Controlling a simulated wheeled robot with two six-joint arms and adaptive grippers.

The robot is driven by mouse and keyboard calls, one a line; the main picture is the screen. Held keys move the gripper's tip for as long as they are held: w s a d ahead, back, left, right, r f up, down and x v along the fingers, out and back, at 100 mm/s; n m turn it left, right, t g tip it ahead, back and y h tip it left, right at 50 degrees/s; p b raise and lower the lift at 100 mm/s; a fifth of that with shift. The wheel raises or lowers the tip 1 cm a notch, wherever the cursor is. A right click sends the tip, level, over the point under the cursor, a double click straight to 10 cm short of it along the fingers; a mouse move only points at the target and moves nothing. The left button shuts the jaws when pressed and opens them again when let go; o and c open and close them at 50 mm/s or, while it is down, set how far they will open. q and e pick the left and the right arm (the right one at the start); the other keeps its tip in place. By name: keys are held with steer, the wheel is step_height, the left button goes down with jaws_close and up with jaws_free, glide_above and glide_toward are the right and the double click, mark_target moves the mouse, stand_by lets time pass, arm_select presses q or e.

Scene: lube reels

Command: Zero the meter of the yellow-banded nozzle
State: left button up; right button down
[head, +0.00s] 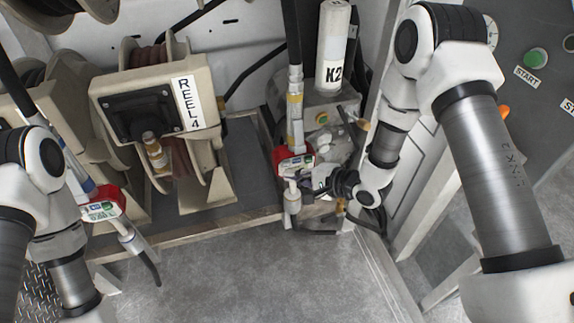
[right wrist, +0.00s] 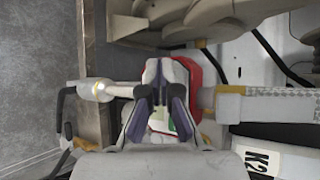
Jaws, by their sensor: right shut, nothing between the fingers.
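The yellow-banded nozzle (head: 295,105) hangs upright near the middle of the head view. Its meter (head: 294,162) has a red casing with a small display. My right gripper (head: 315,179) is shut and empty, its fingertips close to the lower right side of the meter. In the right wrist view, the shut fingers (right wrist: 160,78) lie in front of the red meter casing (right wrist: 194,68) and hide much of its face. I cannot tell whether they touch it. My left gripper is out of view.
Another nozzle with a blue band and red meter (head: 103,204) is at left, near my left arm. The REEL 4 hose reel (head: 150,105) stands between the nozzles. A white K2 cylinder (head: 333,45) stands behind the right gripper. Grey floor (head: 250,275) is clear in front.

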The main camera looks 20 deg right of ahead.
stand_by(0.7)
steer(key=shift+w, duration=0.45)
steer(key=shift+w+p, duration=0.3)
steer(key=shift+w, duration=0.4)
stand_by(0.6)
steer(key=shift+s+p, duration=0.35)
steer(key=shift+s, duration=0.8)
steer(key=shift+s+d+p, duration=0.1)
steer(key=shift+s+p, duration=0.35)
steer(key=shift+s, duration=2.05)
